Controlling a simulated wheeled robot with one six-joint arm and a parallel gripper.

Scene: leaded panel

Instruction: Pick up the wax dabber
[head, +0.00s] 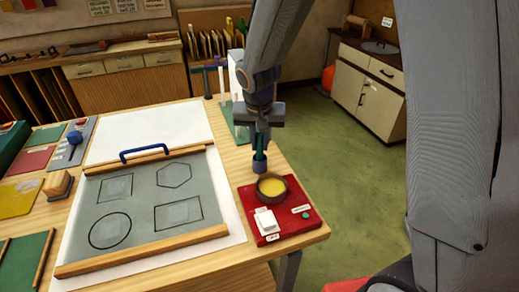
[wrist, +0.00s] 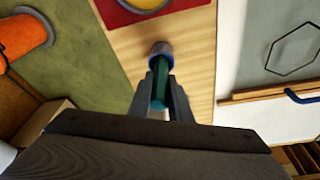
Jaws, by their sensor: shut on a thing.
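The wax dabber (head: 259,156) has a green handle and a grey-blue end with a brownish middle. My gripper (head: 262,141) is shut on its green handle, near the right edge of the worktable. The dabber is upright in the head view, just behind the wax pot (head: 272,187), which holds yellow wax. In the wrist view the dabber (wrist: 161,76) sits between the two dark fingers of my gripper (wrist: 161,85). Its grey-blue end points away from the wrist. I cannot tell whether that end touches the table.
The wax pot stands on a red base (head: 293,222) with a white switch. A grey panel (head: 150,205) with outlined shapes and wooden bars lies to the left, with a blue handle (head: 144,152). Green floor (head: 345,165) is open right of the table.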

